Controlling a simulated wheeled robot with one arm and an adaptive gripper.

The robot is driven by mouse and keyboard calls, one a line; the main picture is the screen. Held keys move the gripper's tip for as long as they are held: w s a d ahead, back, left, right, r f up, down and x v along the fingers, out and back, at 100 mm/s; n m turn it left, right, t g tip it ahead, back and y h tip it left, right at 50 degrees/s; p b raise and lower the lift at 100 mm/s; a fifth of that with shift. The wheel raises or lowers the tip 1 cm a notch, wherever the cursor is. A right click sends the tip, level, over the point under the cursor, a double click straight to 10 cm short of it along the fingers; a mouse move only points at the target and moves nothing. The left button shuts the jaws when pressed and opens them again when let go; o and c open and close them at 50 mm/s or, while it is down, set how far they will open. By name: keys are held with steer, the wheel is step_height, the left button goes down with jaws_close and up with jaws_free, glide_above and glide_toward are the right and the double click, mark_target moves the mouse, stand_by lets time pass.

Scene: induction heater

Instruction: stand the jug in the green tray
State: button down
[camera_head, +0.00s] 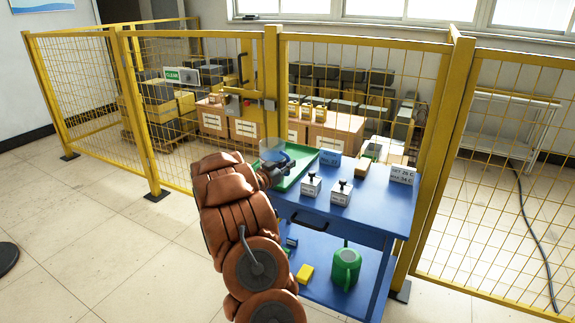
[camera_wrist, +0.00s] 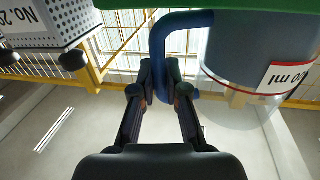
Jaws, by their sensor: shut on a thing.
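The jug (camera_head: 272,149) is a clear, bluish vessel with a blue handle. In the wrist view its grey-blue body (camera_wrist: 248,60) carries a white label ending in "00 ml", and the handle (camera_wrist: 160,45) runs down between my fingers. My gripper (camera_head: 274,169) is shut on that handle; its fingertips (camera_wrist: 161,82) also show in the wrist view. The green tray (camera_head: 309,156) lies on the blue table's far left part. The jug appears upright over the tray's left part. The tray's edge (camera_wrist: 125,8) shows by the jug's base; I cannot tell whether they touch.
Two white boxes with dark knobs (camera_head: 312,186) (camera_head: 340,193) stand in front of the tray. A green can (camera_head: 345,266) stands on the lower shelf. A yellow fence (camera_head: 272,80) rises behind the table.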

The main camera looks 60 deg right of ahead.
steer(key=c, duration=1.7)
jaws_free()
steer(key=shift+f, duration=0.1)
steer(key=o, duration=0.5)
steer(key=shift+a, duration=0.2)
steer(key=w+a, duration=0.2)
steer(key=a, duration=0.9)
steer(key=shift+a+b, duration=0.3)
steer(key=shift+b, duration=0.15)
